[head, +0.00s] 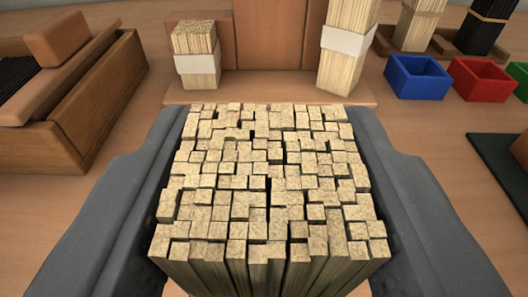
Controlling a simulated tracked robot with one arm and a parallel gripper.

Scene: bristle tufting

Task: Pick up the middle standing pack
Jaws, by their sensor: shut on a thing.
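My gripper (268,205) fills the lower part of the head view, with one dark grey finger on each side. It is shut on a bristle pack (265,170), a dense bundle of pale square-ended sticks whose uneven tops face me. The fingers hide the pack's sides, and its lower end is out of sight. Beyond it, a shorter pack (197,72) with a white band stands at the left of a wooden stand (268,90). A taller pack (342,70) with a white band stands at the right. The stand's middle shows no pack.
At left is a wooden box (95,95) with dark bristles, a plank and a brown block (56,38). At right are blue (417,88), red (482,92) and green (523,92) bins, with banded bundles behind. A dark green mat (490,155) lies at the right edge.

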